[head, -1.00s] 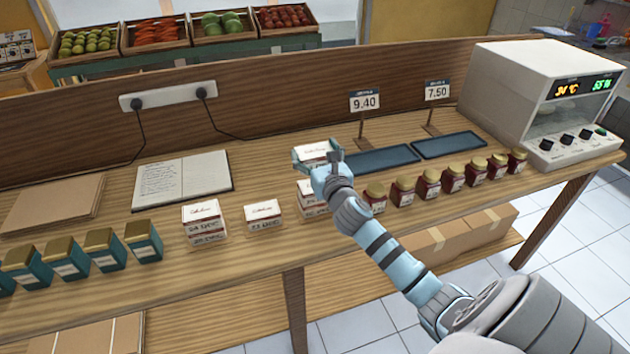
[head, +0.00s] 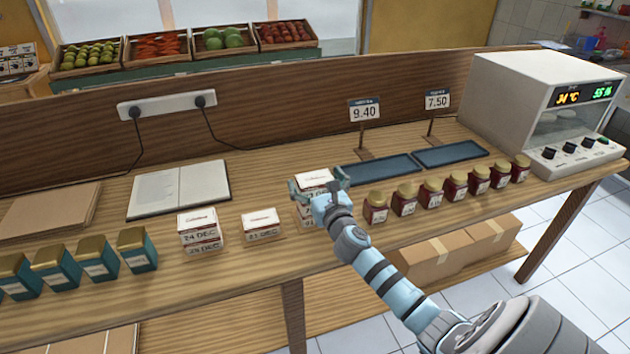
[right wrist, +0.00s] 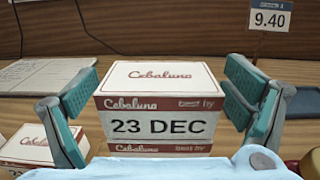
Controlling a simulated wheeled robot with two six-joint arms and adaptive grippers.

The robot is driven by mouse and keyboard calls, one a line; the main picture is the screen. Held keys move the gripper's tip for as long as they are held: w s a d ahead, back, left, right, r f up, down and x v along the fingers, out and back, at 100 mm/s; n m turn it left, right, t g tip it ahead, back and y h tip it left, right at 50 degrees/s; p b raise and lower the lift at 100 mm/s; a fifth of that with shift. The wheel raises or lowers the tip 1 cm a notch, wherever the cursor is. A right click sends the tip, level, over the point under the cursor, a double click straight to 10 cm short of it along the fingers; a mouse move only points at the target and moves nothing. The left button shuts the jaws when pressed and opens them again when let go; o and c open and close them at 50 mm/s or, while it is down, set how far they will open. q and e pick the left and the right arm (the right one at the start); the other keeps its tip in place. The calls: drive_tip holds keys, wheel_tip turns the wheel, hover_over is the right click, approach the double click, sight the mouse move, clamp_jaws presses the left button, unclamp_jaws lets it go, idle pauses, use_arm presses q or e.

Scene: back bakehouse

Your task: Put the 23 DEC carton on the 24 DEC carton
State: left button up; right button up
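The 23 DEC carton (right wrist: 160,122), white-topped with a dark red band, sits on another carton (right wrist: 160,150) in the right wrist view. The lower carton's date is hidden there, and my gripper partly covers it in the head view. My right gripper (head: 318,186) has its fingers on either side of the 23 DEC carton (head: 314,179). In the right wrist view the fingers (right wrist: 160,92) stand slightly apart from its sides, so it looks open. The 24 DEC carton (head: 198,237) is left of this, on top of a 25 DEC carton (head: 205,247). My left gripper is out of view.
A single carton (head: 260,224), its date hard to read, stands between the two stacks. Red jars (head: 376,208) stand close to the right of my gripper. Teal tins (head: 137,249) and an open notebook (head: 180,190) lie left. Dark trays (head: 385,169) are behind.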

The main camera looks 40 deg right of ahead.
drive_tip(key=v, duration=1.4)
drive_tip(key=shift+s+d+f, duration=0.25)
drive_tip(key=shift+s+d, duration=0.05)
drive_tip(key=shift+s, duration=0.05)
